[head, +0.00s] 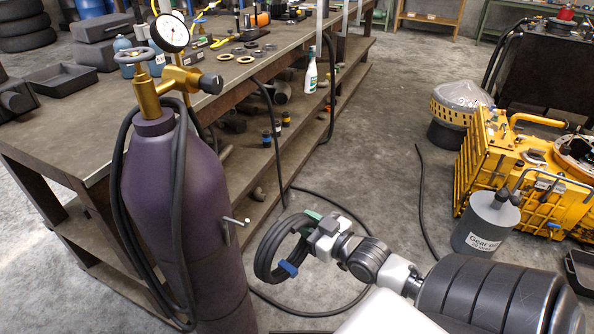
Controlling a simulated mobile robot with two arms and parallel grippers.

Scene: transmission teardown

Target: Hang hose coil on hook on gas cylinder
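The purple gas cylinder (165,190) stands upright at the left, with a brass valve, a pressure gauge and dark hose draped around its shoulder. A small metal hook (234,220) sticks out from its right side. My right gripper (312,232) comes in from the right and is shut on the black hose coil (262,258), which has a blue tie. The coil hangs in the air, just right of the hook and apart from it in the picture. The gripper covers the coil's right side. My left gripper is out of view.
A long workbench (65,108) with tools and a lower shelf stands behind the cylinder. A loose black hose (330,312) lies on the floor under the coil. A gear oil can (485,224) and a yellow transmission housing (490,150) stand at the right.

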